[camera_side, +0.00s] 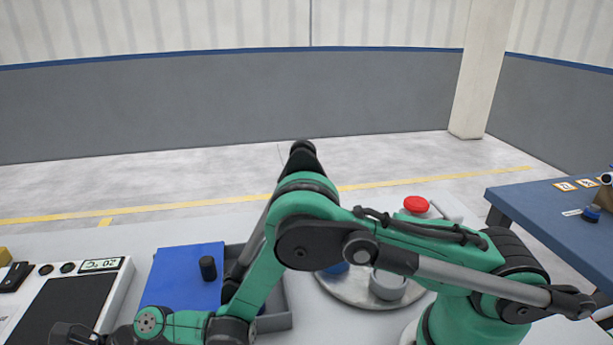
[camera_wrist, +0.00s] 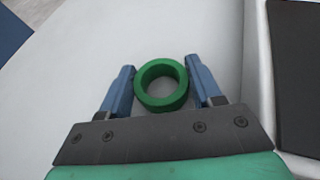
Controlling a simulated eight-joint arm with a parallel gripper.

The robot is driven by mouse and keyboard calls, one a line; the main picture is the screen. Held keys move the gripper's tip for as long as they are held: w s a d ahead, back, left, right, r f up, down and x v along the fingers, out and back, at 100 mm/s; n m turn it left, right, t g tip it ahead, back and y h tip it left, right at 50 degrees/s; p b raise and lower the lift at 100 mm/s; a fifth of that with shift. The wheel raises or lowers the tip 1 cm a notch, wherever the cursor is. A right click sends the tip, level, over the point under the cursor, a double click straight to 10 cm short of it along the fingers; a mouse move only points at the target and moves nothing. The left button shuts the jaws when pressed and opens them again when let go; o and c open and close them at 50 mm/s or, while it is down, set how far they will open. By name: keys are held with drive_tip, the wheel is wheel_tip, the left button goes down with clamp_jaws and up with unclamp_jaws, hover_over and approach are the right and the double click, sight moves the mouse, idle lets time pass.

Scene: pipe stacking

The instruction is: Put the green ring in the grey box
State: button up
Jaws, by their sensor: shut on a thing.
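In the wrist view the green ring (camera_wrist: 142,93) sits between the two blue fingers of my gripper (camera_wrist: 160,67). The fingers are shut on it, one on each side, and its round hole faces the camera. A pale surface lies behind it. I cannot tell how high the ring is above that surface. In the side view the ring is not visible, and the end of my arm is low at the bottom left, partly cut off. The grey box (camera_side: 283,317) is in the side view, partly hidden behind my arm.
A blue panel (camera_side: 180,275) with a small dark cylinder (camera_side: 208,268) lies left of the box's visible wall. A scale-like device (camera_side: 98,265) with a display is farther left. A round plate (camera_side: 350,292) holds a grey ring (camera_side: 388,285). A red button (camera_side: 416,204) stands behind.

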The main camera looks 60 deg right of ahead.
drive_tip(key=shift+f, duration=0.1)
drive_tip(key=o, duration=0.9)
drive_tip(key=shift+o, duration=0.2)
